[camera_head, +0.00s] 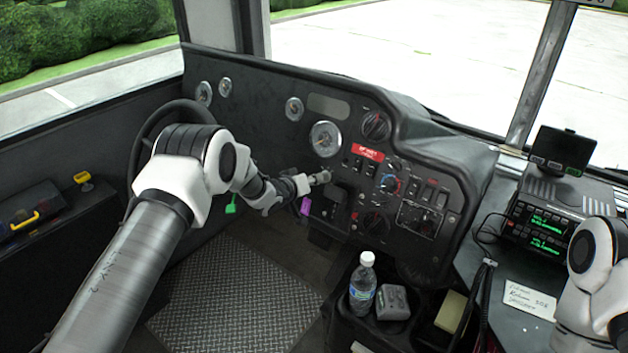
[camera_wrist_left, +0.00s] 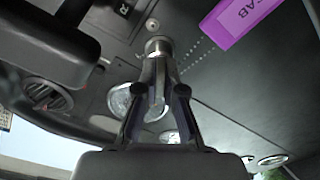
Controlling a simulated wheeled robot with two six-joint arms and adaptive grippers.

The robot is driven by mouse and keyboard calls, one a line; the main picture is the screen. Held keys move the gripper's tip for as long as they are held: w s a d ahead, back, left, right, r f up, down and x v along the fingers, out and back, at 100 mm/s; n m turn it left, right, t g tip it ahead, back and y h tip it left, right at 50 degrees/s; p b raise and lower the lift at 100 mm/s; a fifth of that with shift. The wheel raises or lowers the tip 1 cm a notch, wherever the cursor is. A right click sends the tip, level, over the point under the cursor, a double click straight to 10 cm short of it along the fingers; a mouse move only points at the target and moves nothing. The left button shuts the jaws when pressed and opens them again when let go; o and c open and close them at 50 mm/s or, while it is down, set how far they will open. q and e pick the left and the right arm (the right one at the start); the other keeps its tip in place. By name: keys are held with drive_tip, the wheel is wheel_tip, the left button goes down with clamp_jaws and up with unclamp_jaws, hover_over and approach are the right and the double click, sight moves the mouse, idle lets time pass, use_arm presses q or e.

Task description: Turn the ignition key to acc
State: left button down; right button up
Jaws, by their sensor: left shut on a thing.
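My left gripper (camera_head: 318,178) reaches the dashboard (camera_head: 262,115) below the large round gauge. In the left wrist view its fingers (camera_wrist_left: 159,82) are closed together at a round metal ignition lock (camera_wrist_left: 158,45). They are shut on the ignition key, which is mostly hidden between the fingertips. The key's turn angle and any acc marking cannot be made out. A purple tag (camera_head: 305,206) hangs just below the gripper; it also shows in the left wrist view (camera_wrist_left: 243,18), with lettering on it. My right gripper is outside the picture; only part of that arm shows at the right edge.
The steering wheel (camera_head: 140,150) is behind my left arm. Knobs and switches (camera_head: 388,183) crowd the panel right of the gripper. A water bottle (camera_head: 362,283) stands in the console below. A radio unit (camera_head: 540,230) sits at the right. The ridged floor (camera_head: 235,300) is clear.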

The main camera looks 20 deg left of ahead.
use_arm(q)
drive_tip(key=shift+f, duration=0.1)
drive_tip(key=m+b, duration=0.1)
drive_tip(key=m, duration=0.2)
drive_tip(key=shift+m+b, duration=0.65)
drive_tip(key=shift+m, duration=1.15)
drive_tip(key=c, duration=1.3)
unclamp_jaws()
drive_tip(key=shift+d, duration=0.1)
